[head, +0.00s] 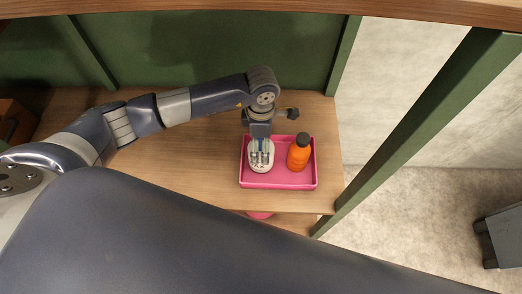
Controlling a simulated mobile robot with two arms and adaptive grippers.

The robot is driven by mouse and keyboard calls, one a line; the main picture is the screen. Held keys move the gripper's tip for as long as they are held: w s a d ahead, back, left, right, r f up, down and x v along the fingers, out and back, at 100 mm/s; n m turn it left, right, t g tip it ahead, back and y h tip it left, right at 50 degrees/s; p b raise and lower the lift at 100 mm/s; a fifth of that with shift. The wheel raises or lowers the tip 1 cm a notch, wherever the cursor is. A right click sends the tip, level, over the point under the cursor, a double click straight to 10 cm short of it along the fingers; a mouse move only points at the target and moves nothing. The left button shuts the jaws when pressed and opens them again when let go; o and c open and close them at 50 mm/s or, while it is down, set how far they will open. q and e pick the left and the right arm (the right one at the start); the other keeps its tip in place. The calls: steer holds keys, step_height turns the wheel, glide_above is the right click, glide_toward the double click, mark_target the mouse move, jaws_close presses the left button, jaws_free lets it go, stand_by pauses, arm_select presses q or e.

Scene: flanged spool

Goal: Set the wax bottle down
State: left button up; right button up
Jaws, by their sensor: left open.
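My left gripper (261,157) points down into the left half of a pink tray (279,186). It is open, with its fingers over a pale, rounded white object (262,168) in the tray. The gripper hides much of that object, so I cannot tell what it is or whether the fingers touch it. An orange bottle (299,155) with a black cap stands upright in the right half of the tray, beside the gripper and apart from it. No label shows which one is the wax bottle. My right gripper is out of view.
The tray sits near the right front corner of a wooden shelf (205,155). A green panel (215,50) closes the back, and a green post (420,125) stands at the right. Something pink (260,215) shows below the front edge. The shelf left of the tray is clear.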

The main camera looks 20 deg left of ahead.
arm_select(q)
step_height(320, 180, up, 5)
steer(key=shift+f+b, duration=0.2)
steer(key=shift+b, duration=0.45)
steer(key=shift+r, duration=0.7)
steer(key=shift+s+f, duration=0.1)
